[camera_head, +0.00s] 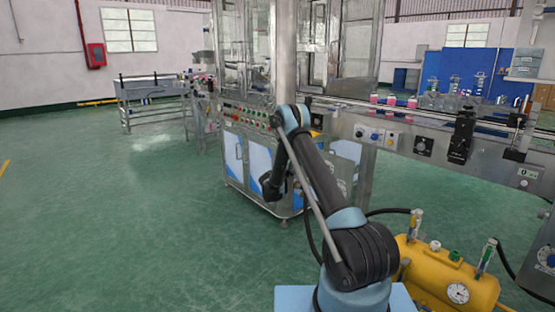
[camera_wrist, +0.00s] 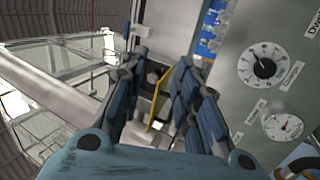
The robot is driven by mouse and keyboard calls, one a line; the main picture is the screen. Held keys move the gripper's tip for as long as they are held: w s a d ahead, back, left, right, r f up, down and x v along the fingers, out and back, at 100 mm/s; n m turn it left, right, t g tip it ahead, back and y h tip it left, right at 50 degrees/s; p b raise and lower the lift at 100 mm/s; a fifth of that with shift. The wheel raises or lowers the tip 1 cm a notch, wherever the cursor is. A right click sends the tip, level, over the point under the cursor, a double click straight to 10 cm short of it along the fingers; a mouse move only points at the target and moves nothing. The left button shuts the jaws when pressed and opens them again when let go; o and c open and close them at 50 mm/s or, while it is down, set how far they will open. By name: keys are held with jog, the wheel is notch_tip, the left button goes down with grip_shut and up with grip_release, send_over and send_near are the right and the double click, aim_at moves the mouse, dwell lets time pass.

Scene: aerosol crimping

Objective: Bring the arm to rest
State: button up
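My arm rises from its blue base at the lower middle of the head view, bends at a dark elbow and reaches up toward the machine front. A dark end part of it hangs before the cabinet doors; my fingertips cannot be made out there. In the wrist view my gripper (camera_wrist: 160,88) has its two blue and black fingers spread apart, with a gap between them. Nothing is held between them. A thin yellow-edged part (camera_wrist: 157,108) shows through the gap; whether it is close to the fingers I cannot tell.
A glass-walled machine (camera_head: 245,45) with a button panel (camera_head: 247,117) stands ahead of my arm. A conveyor (camera_head: 425,112) carrying pink items runs right. A yellow tank (camera_head: 440,280) sits at lower right. Green floor (camera_head: 110,220) is clear at left.

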jog(key=s+d+r+m+g+y, duration=0.1)
jog(key=s+d+r+g, duration=0.25)
jog(key=d+r, duration=0.2)
jog(key=s+d+r+m+g+y, duration=0.2)
jog(key=s+d+r, duration=0.25)
jog(key=r, duration=0.25)
jog(key=s+d+r+m+g+y, duration=0.15)
jog(key=s+d, duration=0.25)
jog(key=s, duration=0.5)
jog(key=s+d+r+g+y, duration=0.2)
jog(key=s+d+r+y, duration=0.1)
jog(key=s, duration=0.6)
jog(key=s+a+f+m+g+y, duration=0.1)
jog(key=s+f+y, duration=0.15)
jog(key=s, duration=0.85)
jog(key=s+a+f+g+y, duration=0.1)
jog(key=s+f+y, duration=0.15)
jog(key=s, duration=0.95)
jog(key=s+a+f+y, duration=0.2)
jog(key=s+a+f, duration=0.2)
jog(key=s, duration=0.5)
jog(key=s+a+f+m+y, duration=0.1)
jog(key=s+a+f+y, duration=0.2)
jog(key=s+f, duration=0.3)
jog(key=s+a, duration=0.1)
jog(key=s, duration=0.2)
jog(key=shift+s+a+g+y, duration=0.25)
jog(key=shift+s+g+y, duration=0.05)
jog(key=shift+y, duration=0.05)
